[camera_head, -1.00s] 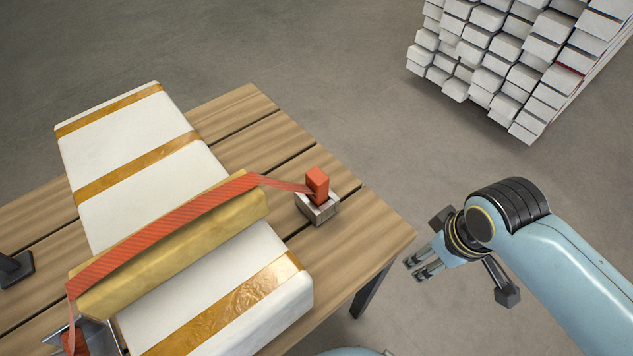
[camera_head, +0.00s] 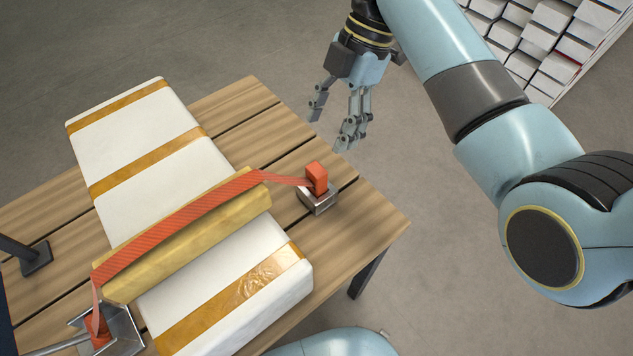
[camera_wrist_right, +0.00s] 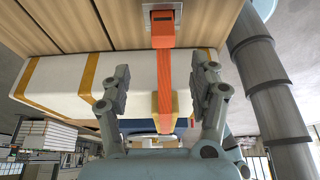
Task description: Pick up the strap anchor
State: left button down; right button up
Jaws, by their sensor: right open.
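A red strap anchor (camera_head: 316,178) stands upright in a small metal socket (camera_head: 318,201) near the table's right corner. An orange-red strap (camera_head: 190,222) runs from it over a yellow padded bar to another red anchor (camera_head: 97,329) in a metal holder at lower left. My right gripper (camera_head: 330,127) is open and empty, with fingers pointing down, above and slightly right of the near anchor in the head view. In the right wrist view, the anchor (camera_wrist_right: 162,32) is at top centre, beyond the spread fingers (camera_wrist_right: 160,88), and the strap runs down between them. My left gripper is not identifiable.
A white wrapped bundle (camera_head: 140,135) with gold bands lies across the slatted wooden table (camera_head: 370,215). A dark post with a square foot (camera_head: 36,257) stands at left. White stacked boxes (camera_head: 545,45) are at upper right, partly behind my arm.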

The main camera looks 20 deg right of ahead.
aim_at(317, 169)
jog(key=x, duration=0.6)
jog(key=b+x, duration=0.1)
jog(key=x, duration=0.3)
jog(key=shift+s+d, duration=0.15)
jog(key=shift+d, duration=0.1)
jog(key=shift+c, duration=0.4)
grip_shut()
